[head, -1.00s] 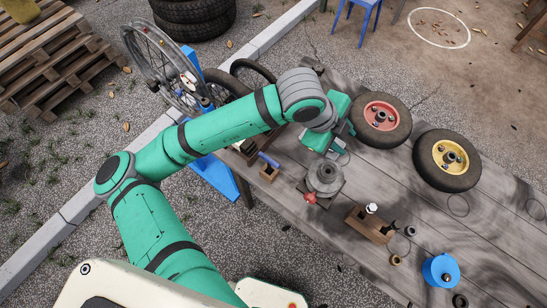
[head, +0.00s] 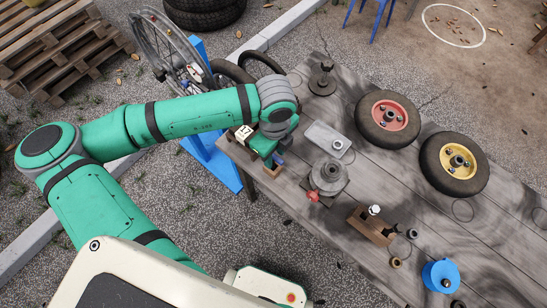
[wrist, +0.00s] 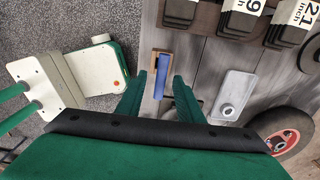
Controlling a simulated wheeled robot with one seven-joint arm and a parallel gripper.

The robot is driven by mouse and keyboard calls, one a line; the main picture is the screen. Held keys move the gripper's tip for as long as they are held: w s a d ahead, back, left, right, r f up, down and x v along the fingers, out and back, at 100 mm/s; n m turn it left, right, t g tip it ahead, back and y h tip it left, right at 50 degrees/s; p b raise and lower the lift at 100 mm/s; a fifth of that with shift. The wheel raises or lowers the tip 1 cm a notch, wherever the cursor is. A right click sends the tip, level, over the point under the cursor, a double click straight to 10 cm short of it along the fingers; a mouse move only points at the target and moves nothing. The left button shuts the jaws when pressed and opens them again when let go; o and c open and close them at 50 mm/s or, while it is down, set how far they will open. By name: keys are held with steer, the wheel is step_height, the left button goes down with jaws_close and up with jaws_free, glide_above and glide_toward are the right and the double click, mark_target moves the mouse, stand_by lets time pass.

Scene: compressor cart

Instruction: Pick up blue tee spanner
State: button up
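The blue tee spanner (head: 279,160) shows as a blue bar above a small wooden block (head: 272,171) near the left edge of the table. In the wrist view the blue bar (wrist: 183,92) lies close to the right finger, with the wooden block behind it. My gripper (head: 268,152) is just above the block in the head view and partly covers the spanner. In the wrist view my gripper (wrist: 163,92) is open, its two fingers spread apart. The spanner's lower part is hidden, and contact with the right finger cannot be told.
On the grey wooden table (head: 460,235) are a grey plate (head: 322,136), a round grey fixture (head: 328,177), a wooden rack (head: 372,226), a red-hubbed wheel (head: 388,118), a yellow-hubbed wheel (head: 455,164) and a blue cylinder (head: 440,275). Dark number-labelled blocks (wrist: 240,22) are near the gripper.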

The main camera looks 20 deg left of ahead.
steer(key=shift+w+a+f, duration=0.15)
steer(key=shift+f, duration=1.2)
steer(key=shift+w+a+f, duration=0.1)
steer(key=shift+a+f, duration=0.05)
steer(key=shift+f, duration=1.15)
steer(key=shift+s, duration=0.1)
steer(key=shift+c, duration=0.7)
jaws_close()
